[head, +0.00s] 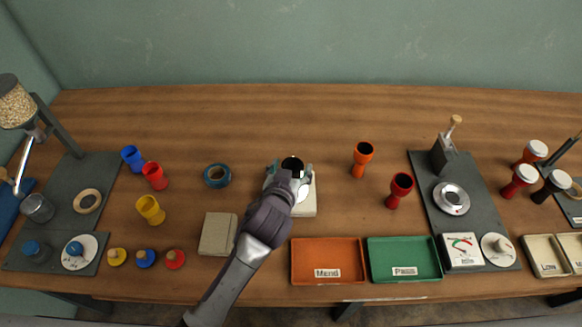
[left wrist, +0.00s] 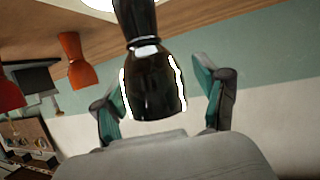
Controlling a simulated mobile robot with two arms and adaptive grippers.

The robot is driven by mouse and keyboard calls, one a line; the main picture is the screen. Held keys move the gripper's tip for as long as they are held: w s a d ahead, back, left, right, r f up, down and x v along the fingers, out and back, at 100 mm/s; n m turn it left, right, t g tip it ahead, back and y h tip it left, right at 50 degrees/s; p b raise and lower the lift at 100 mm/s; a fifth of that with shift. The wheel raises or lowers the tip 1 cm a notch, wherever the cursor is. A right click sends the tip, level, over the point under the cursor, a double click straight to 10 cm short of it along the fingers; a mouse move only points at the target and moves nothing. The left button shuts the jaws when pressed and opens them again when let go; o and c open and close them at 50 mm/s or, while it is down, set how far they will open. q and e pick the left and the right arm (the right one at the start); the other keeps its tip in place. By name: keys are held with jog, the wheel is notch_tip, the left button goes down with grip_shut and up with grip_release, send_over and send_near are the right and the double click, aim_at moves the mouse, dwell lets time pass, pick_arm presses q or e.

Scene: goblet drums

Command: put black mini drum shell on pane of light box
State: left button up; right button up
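The black mini drum shell (head: 292,163) shows its dark open mouth at the far end of my left gripper (head: 288,172). In the left wrist view the shell (left wrist: 155,80) stands between the two fingers of my left gripper (left wrist: 163,95), with a gap clear on the right side and a narrow one on the left. The fingers are open around it. The light box (head: 306,208) is pale, with a bright pane (head: 304,188) partly hidden by my gripper. The shell's foot runs out of the wrist view, so I cannot tell whether it touches the pane. My right gripper is out of view.
An orange shell (head: 362,160) and a dark red shell (head: 400,190) stand right of the box. Orange (head: 328,281) and green (head: 404,279) trays lie in front. The table behind is clear.

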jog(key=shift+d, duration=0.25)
pick_arm(q)
jog(key=shift+s+r, duration=0.2)
jog(key=shift+r, duration=0.1)
jog(key=v, duration=1.1)
jog(key=shift+s+b, duration=0.35)
jog(key=shift+b, duration=0.1)
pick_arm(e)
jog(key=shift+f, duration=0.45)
pick_arm(q)
jog(key=shift+a+r, duration=0.1)
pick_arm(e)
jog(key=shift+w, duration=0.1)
